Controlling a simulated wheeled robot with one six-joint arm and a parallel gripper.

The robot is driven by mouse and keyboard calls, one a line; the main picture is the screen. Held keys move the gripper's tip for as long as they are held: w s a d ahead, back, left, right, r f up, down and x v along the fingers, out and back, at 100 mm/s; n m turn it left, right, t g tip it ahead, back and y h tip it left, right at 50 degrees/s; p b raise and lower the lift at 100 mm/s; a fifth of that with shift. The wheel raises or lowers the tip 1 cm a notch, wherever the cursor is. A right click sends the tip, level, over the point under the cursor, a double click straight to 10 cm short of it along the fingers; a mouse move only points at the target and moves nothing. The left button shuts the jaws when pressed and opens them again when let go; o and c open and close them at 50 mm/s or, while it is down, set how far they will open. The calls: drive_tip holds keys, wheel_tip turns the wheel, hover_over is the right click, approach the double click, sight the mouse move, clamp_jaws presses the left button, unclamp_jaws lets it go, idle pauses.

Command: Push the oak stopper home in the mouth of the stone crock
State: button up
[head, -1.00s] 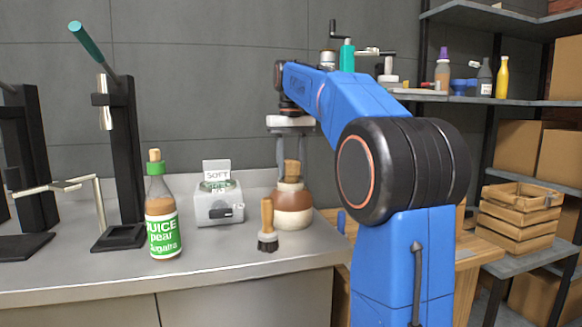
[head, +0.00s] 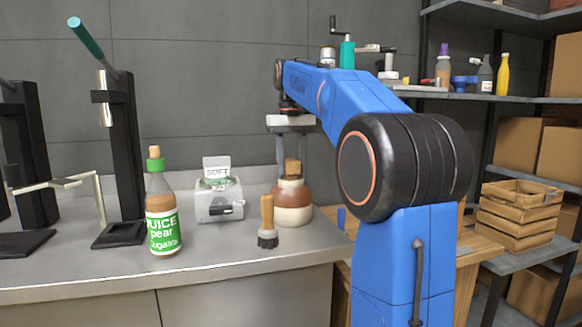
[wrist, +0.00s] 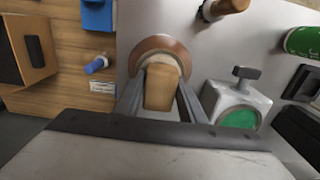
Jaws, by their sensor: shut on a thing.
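The stone crock (head: 291,211), brown above and cream below, stands upright on the grey counter. The oak stopper (head: 291,166) is upright at its mouth, its upper part showing above the pale neck. In the wrist view the stopper (wrist: 159,88) lies between the fingers of my gripper (wrist: 158,92), which is shut on it. The brown crock shoulder (wrist: 150,46) shows beyond it. In the head view my gripper (head: 291,160) reaches down from above. The stopper's lower end is hidden, so how deep it sits cannot be told exactly.
A wooden-handled brush (head: 267,222) stands just left of the crock. A grey device with a card (head: 218,203) and a green-labelled juice bottle (head: 162,226) stand farther left. A black press stand (head: 126,160) is beyond. The counter's front is clear.

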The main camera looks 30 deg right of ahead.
drive_tip(key=shift+f, duration=0.1)
drive_tip(key=o, duration=1.3)
drive_tip(key=shift+f, duration=0.1)
drive_tip(key=shift+o, duration=0.5)
drive_tip(key=o, duration=0.7)
drive_tip(key=shift+o, duration=0.5)
drive_tip(key=shift+o, duration=1)
